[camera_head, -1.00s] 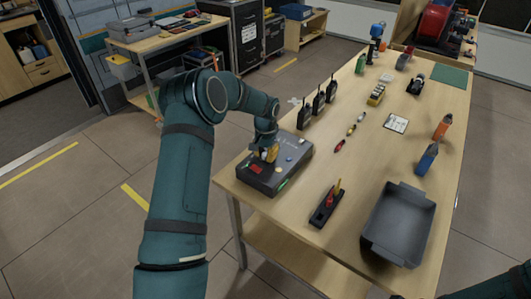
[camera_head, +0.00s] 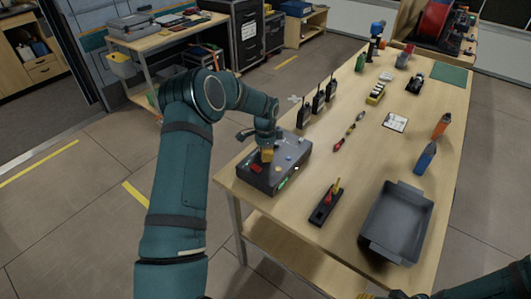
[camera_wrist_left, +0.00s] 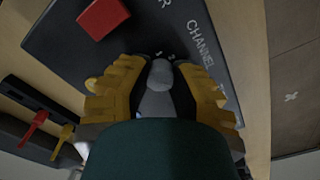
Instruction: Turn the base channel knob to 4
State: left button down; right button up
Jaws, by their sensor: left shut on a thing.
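The dark base box (camera_head: 282,178) stands on the near left corner of the bench. My left gripper (camera_head: 268,155) reaches down onto its top. In the left wrist view, the yellow fingers of the left gripper (camera_wrist_left: 159,88) are shut on the grey channel knob (camera_wrist_left: 160,74), one on each side. The lettering CHANNEL and the digits 1 and 2 show beyond the knob on the panel (camera_wrist_left: 140,35). The other digits are hidden, and I cannot tell the exact setting. My right gripper shows only as a yellow sliver at the bottom edge of the head view.
A red button (camera_wrist_left: 103,17) is close to the knob. Several black radios (camera_head: 318,100) stand behind the box. A small holder (camera_head: 324,207) and a grey tray (camera_head: 397,222) are to the right.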

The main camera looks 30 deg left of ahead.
pick_arm(q)
jog(key=shift+s+f, duration=0.15)
dwell(0.4)
jog(key=c, duration=0.7)
grip_release()
jog(key=shift+c, duration=0.2)
jog(key=shift+r, duration=0.65)
notch_tip(320, 180, up, 11)
jog(key=shift+f, duration=0.1)
